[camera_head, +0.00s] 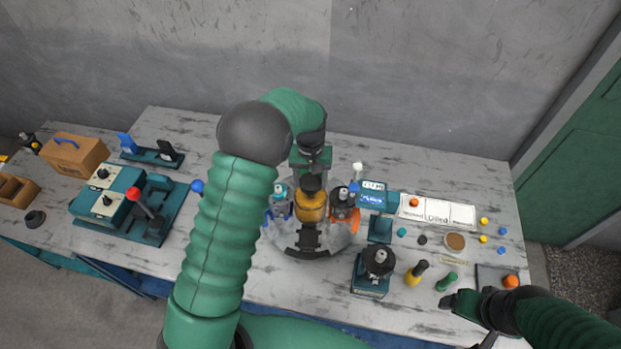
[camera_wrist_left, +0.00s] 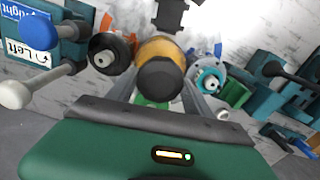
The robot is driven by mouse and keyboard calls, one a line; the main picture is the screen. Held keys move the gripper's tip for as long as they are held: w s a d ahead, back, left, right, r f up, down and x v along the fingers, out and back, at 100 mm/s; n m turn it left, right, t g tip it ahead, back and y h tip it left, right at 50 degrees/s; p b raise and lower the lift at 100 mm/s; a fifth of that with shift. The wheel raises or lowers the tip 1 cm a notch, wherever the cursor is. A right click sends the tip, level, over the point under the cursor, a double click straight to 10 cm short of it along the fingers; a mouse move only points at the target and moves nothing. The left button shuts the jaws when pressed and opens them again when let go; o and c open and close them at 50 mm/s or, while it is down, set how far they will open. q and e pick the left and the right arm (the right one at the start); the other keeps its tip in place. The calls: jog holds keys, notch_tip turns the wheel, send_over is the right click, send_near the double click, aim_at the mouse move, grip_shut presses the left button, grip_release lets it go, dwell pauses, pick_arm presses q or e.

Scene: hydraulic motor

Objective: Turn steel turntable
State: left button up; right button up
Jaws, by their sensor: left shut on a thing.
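The round steel turntable (camera_head: 275,238) lies at the middle of the table. An amber cylinder with a dark cap (camera_head: 312,207) stands upright on it; it also shows in the left wrist view (camera_wrist_left: 160,72). A teal-grey part in a blue holder (camera_head: 279,206) and a dark part in an orange holder (camera_head: 343,206) flank it, and a black bracket (camera_head: 307,240) is at the front. My left gripper (camera_wrist_left: 160,80) is shut on the amber cylinder, with a grey finger on each side. My right gripper (camera_head: 468,304) is near the front right table edge; its jaw opening is unclear.
A teal lever station (camera_head: 125,205) and a cardboard box (camera_head: 75,155) stand left. A small display (camera_head: 373,195), a black-topped teal unit (camera_head: 370,275), a white label board (camera_head: 438,212) and several small coloured pieces occupy the right. My left arm hides the table left of the turntable.

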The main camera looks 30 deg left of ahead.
pick_arm(q)
grip_shut()
jog(key=shift+m, duration=0.9)
jog(key=o, duration=1.5)
grip_release()
notch_tip(320, 180, up, 17)
jog(key=shift+w+f+b, duration=0.1)
jog(key=shift+b, duration=0.9)
